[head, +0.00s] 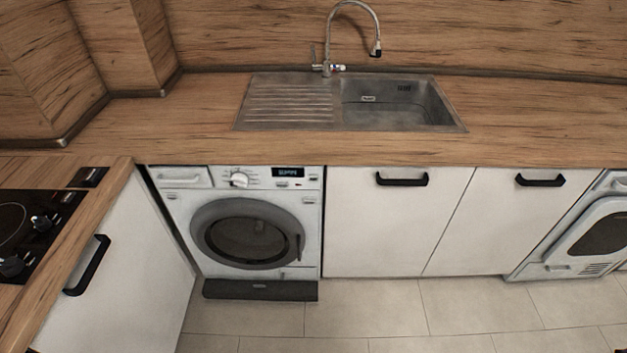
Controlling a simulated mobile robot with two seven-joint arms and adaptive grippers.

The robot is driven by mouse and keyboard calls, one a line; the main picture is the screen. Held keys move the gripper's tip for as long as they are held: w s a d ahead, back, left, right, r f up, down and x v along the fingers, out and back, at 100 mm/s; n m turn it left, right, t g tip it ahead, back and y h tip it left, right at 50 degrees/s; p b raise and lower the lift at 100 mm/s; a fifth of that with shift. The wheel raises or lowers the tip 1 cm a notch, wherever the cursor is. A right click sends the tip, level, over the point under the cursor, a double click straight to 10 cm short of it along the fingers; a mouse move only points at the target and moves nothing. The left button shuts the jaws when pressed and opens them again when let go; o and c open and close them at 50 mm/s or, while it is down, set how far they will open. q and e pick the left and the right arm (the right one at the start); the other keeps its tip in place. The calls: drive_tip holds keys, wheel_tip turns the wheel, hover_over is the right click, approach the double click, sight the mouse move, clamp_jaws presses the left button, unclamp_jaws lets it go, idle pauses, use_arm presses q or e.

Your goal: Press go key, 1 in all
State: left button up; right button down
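A white washing machine (312,225) stands under the worktop left of centre, with its round dark door (250,233) shut. Its control panel has a round dial (239,180) and a small dark display (288,172) with light letters that seem to read SPIN. Small keys (282,184) sit below and beside the display. Their labels are too small to read, so I cannot tell which is the go key. Neither of my grippers is clearly in view, and nothing touches the panel.
A steel sink (395,103) with a tap (328,62) is set in the wooden worktop (190,125). White cupboards (385,235) stand right of the washer, then another white machine (590,235). A hob (25,225) is at left. The tiled floor (370,305) in front is clear.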

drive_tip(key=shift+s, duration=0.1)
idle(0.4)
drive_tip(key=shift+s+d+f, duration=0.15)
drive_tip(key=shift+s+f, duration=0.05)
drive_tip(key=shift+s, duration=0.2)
